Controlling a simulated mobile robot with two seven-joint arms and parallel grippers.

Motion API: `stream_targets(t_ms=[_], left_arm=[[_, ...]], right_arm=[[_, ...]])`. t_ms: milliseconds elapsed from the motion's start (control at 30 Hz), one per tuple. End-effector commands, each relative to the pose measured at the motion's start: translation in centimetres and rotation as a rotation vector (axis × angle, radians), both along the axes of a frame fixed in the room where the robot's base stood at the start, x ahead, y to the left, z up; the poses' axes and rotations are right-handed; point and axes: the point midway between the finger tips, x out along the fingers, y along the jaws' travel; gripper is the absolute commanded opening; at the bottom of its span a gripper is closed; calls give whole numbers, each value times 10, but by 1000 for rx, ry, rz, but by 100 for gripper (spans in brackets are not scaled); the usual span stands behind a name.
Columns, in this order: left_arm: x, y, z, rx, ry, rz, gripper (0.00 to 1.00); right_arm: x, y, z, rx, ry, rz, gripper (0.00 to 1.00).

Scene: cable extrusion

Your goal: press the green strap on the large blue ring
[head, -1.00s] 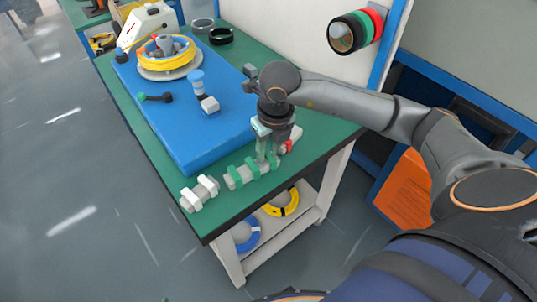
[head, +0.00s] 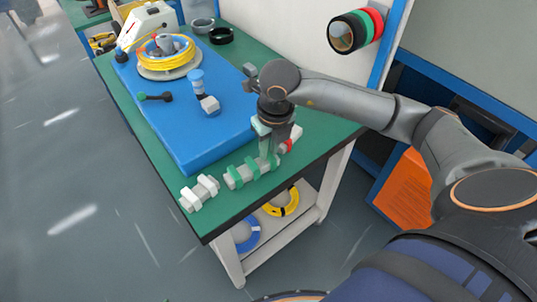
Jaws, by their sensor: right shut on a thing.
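Several green straps (head: 236,178) sit on a grey holder along the front edge of the green table. My right gripper (head: 268,160) points down at the right part of this holder and is shut on a green strap, which its fingers mostly hide. A blue ring (head: 247,236) lies on the low shelf under the table, partly hidden by the table edge and leg. My left gripper is not in view.
A white holder (head: 199,192) stands left of the green straps. A blue mat (head: 183,130) carries a yellow cable coil (head: 165,47) on a round stand and a blue-capped part (head: 196,80). A yellow ring (head: 282,203) lies on the low shelf (head: 297,222).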

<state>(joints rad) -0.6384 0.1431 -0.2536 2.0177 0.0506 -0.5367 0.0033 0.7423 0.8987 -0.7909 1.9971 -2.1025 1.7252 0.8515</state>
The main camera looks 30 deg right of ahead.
Motion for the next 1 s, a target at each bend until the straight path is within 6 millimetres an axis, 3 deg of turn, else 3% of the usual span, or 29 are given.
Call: stream_targets(t_ms=[267, 1000], left_arm=[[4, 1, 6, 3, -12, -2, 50], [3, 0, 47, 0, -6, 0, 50]], right_arm=[[0, 0, 4, 0, -1, 0, 0], [0, 0, 64, 0, -1, 0, 0]])
